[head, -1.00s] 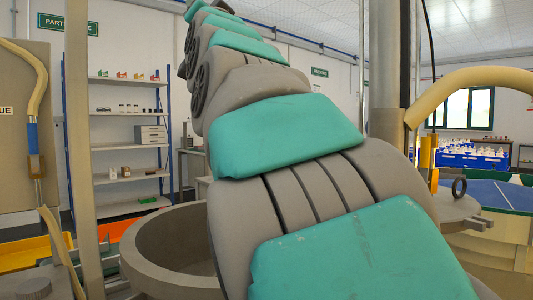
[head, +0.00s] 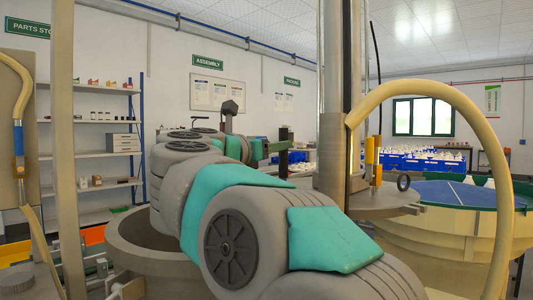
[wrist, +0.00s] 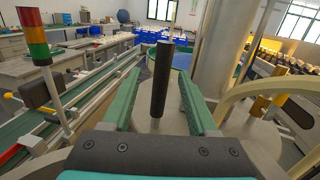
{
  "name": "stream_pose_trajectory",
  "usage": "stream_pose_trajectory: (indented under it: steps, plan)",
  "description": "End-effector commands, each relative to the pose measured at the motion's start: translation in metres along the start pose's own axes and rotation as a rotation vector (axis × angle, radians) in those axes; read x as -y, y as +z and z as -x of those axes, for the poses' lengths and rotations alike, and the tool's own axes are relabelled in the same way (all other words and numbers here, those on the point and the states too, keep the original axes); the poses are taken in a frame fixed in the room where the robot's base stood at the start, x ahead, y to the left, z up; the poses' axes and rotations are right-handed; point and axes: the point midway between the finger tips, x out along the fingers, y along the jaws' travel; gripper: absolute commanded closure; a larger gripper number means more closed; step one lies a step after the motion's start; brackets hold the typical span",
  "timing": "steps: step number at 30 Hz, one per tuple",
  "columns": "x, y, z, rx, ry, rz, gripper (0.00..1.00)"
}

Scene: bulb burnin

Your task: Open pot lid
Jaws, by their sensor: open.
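A black upright handle (wrist: 161,80) stands on a round grey metal lid (wrist: 135,132) in the wrist view. My gripper (wrist: 160,72) is open, with one green-padded finger on each side of the handle and a visible gap to each. In the head view my gripper (head: 286,153) is beyond my arm, left of the metal column, with the dark handle between its fingers. I cannot tell whether the lid sits closed on the pot.
A grey open vat (head: 125,245) stands beside my arm at left. A metal column (head: 335,80) and a thick beige hose (head: 495,150) rise close on the right. In the wrist view, a signal light (wrist: 32,32) and conveyor (wrist: 85,92) lie left.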

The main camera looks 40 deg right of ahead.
Motion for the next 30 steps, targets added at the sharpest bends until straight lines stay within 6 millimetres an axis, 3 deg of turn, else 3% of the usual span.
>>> stream_pose_trajectory:
  steps: [4, 21, 30]
  plan:
    - [0.007, -0.019, -0.004, -0.049, -0.029, -0.027, 0.41]
    - [0.009, -0.022, -0.07, -0.049, -0.031, -0.024, 0.41]
    - [0.008, -0.022, -0.08, -0.047, -0.026, -0.026, 0.41]
